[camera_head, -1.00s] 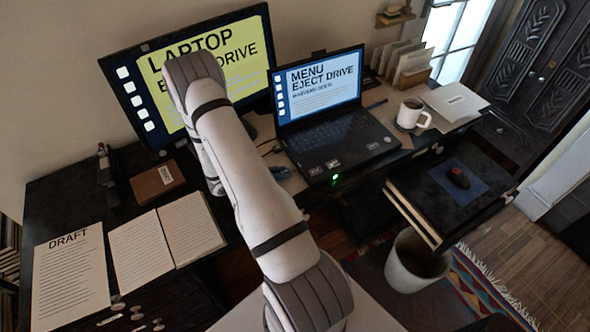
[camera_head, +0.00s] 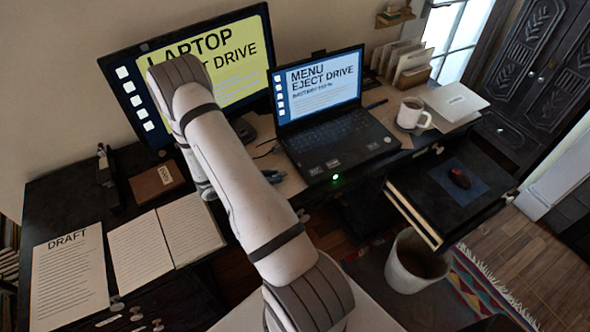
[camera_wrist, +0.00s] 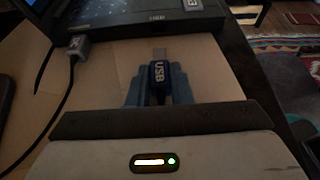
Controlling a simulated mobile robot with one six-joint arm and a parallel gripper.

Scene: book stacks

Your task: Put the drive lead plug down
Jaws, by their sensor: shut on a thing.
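My gripper (camera_wrist: 158,88) is in the wrist view with its blue fingers shut on a dark blue plug marked USB (camera_wrist: 158,82), which I take as the drive lead plug. The plug's pale metal end points away from me, toward the laptop (camera_wrist: 140,18). The plug is over the tan desk mat (camera_wrist: 112,66); I cannot tell whether it touches the mat. Its lead is hidden behind the gripper body. In the head view the laptop (camera_head: 340,140) stands open on the desk, and my arm hides most of the area around the gripper.
A grey plug (camera_wrist: 79,47) on a black cable lies left of my gripper, by the laptop. A mug (camera_head: 410,113) stands right of the laptop. A monitor (camera_head: 240,50) stands behind my arm.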

